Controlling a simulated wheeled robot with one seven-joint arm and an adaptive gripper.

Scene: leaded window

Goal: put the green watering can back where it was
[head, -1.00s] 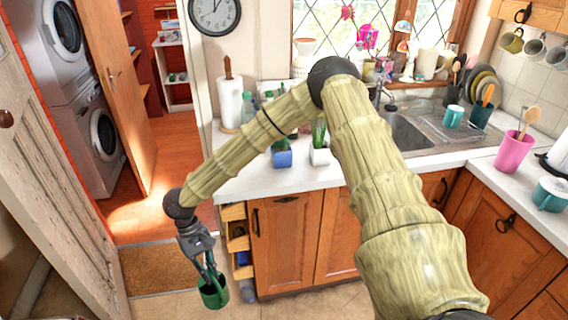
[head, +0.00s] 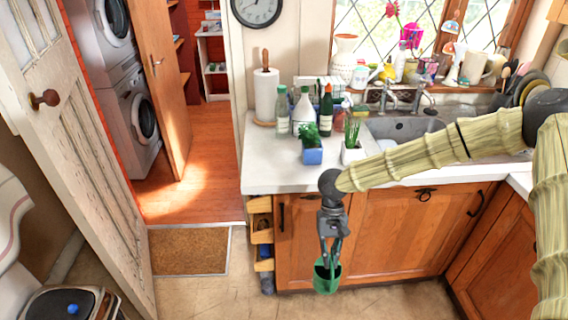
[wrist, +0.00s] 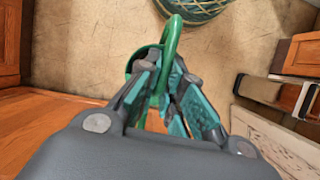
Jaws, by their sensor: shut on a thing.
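The green watering can (head: 327,277) hangs below my gripper (head: 329,250) in the head view, in front of the wooden cabinet doors and above the tiled floor. In the wrist view my gripper (wrist: 170,100) is shut on the green can (wrist: 152,56), around its curved green handle. Most of the can's body is hidden behind the fingers in the wrist view.
A blue-green woven basket (wrist: 192,8) stands on the floor in the wrist view. The counter (head: 275,180) holds a blue-potted plant (head: 312,150), a white-potted plant (head: 352,145) and several bottles. A doormat (head: 188,250) lies by the open door (head: 85,140).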

